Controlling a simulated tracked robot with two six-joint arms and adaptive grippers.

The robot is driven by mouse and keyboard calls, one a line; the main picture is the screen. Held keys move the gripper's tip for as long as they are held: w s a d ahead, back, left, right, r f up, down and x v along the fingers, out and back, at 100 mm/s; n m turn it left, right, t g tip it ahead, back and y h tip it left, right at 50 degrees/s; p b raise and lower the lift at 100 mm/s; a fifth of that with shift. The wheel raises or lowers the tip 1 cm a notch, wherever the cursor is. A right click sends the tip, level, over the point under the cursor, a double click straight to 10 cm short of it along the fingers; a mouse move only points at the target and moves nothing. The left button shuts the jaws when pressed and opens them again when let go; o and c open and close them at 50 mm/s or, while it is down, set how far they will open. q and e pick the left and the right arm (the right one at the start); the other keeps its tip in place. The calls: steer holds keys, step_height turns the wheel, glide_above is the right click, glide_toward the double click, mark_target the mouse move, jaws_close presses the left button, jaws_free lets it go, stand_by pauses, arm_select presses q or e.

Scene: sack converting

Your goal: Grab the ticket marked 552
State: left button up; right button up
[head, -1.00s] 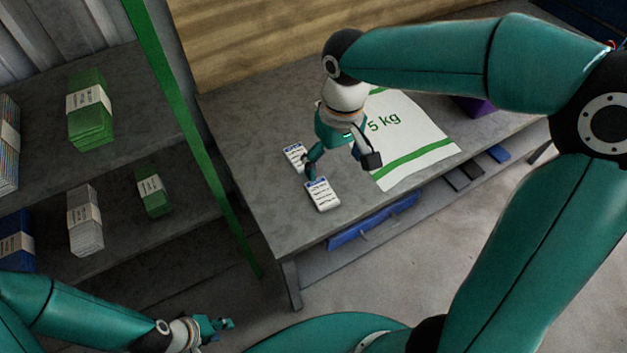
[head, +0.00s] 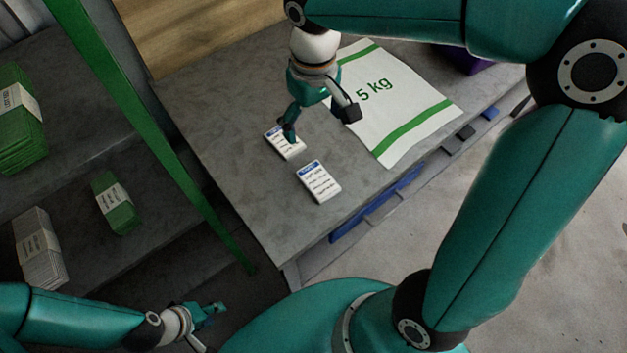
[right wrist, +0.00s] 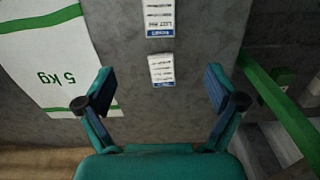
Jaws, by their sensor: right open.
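Two white tickets with blue headers lie on the grey table. The front ticket (head: 319,182) lies clear of my gripper in the head view and shows at the top of the right wrist view (right wrist: 160,18). The back ticket (head: 291,149) is partly covered by a finger of my right gripper (head: 318,124). In the right wrist view that back ticket (right wrist: 162,70) shows between the spread fingers of my right gripper (right wrist: 160,84), which is open and empty. The print is too small to read 552 surely on either. My left gripper (head: 215,309) is low at left, away from the table.
A white sack marked 5 kg (head: 405,105) lies flat right of the tickets. A green post (head: 150,140) and shelves with banded bundles (head: 116,203) stand at left. A purple thing (head: 465,62) is at the back right. The table's front left is clear.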

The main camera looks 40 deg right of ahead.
steer(key=f, duration=0.1)
glide_above(314, 175)
step_height(314, 175, down, 11)
steer(key=shift+w+a+f, duration=0.1)
steer(key=shift+w+f, duration=0.05)
steer(key=shift+f, duration=2.65)
steer(key=c, duration=1.2)
steer(key=shift+r, duration=0.15)
steer(key=shift+c, duration=0.2)
